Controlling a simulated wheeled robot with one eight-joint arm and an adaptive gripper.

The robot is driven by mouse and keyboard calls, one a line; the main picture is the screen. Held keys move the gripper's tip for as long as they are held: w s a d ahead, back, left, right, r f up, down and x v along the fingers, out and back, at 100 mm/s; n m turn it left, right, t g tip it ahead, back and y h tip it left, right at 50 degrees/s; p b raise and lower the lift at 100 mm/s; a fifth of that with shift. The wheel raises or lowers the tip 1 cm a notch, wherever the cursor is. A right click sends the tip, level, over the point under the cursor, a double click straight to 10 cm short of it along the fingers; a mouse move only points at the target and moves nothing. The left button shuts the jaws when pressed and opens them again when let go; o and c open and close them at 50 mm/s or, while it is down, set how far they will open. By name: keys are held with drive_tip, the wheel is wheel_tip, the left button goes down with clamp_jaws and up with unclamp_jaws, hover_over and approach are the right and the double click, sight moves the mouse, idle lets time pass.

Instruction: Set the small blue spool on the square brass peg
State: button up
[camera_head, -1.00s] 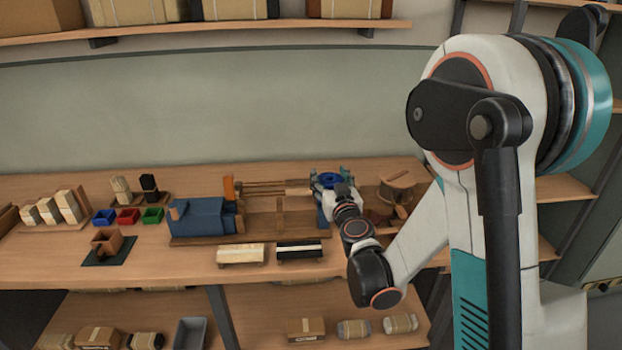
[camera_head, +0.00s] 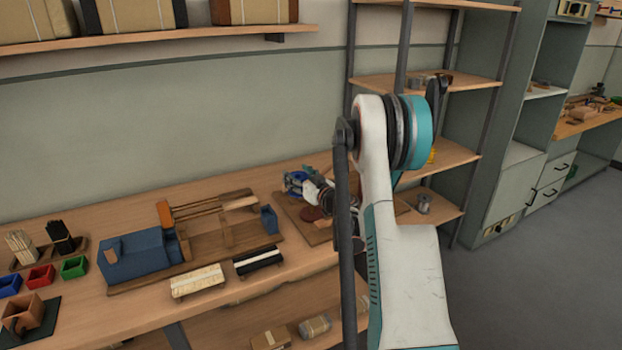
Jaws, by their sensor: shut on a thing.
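My gripper (camera_head: 297,186) is small in view, with its fingers around the small blue spool (camera_head: 293,179). It is shut on the spool, above or at the back of the wooden board (camera_head: 291,207) at the right part of the bench. I cannot tell how high the spool is above the board. The fingers and wrist hide part of the spool. I cannot make out the square brass peg; it may be hidden behind my gripper and arm.
A reddish-brown disc (camera_head: 312,214) lies on the board. Left of it stands a blue machine (camera_head: 140,258) with wooden rails and a blue end block (camera_head: 269,220). Small bins (camera_head: 73,267) stand further left.

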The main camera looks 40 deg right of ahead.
drive_tip(key=shift+s+d+f+b, duration=0.3)
drive_tip(key=shift+d+f, duration=0.45)
drive_tip(key=shift+f, duration=0.05)
drive_tip(key=shift+s+d+f+b, duration=0.35)
drive_tip(key=shift+d+f, duration=0.4)
drive_tip(key=shift+s+d+f+b, duration=0.3)
drive_tip(key=shift+d+f, duration=0.45)
drive_tip(key=shift+f, duration=0.05)
drive_tip(key=shift+s+f, duration=0.1)
drive_tip(key=shift+f, duration=0.85)
drive_tip(key=shift+s+a+f, duration=0.15)
drive_tip(key=shift+a+f, duration=0.05)
drive_tip(key=shift+f, duration=0.2)
drive_tip(key=shift+d+f, duration=0.1)
drive_tip(key=shift+f, duration=0.15)
drive_tip(key=shift+d+r, duration=0.15)
drive_tip(key=shift+d, duration=0.15)
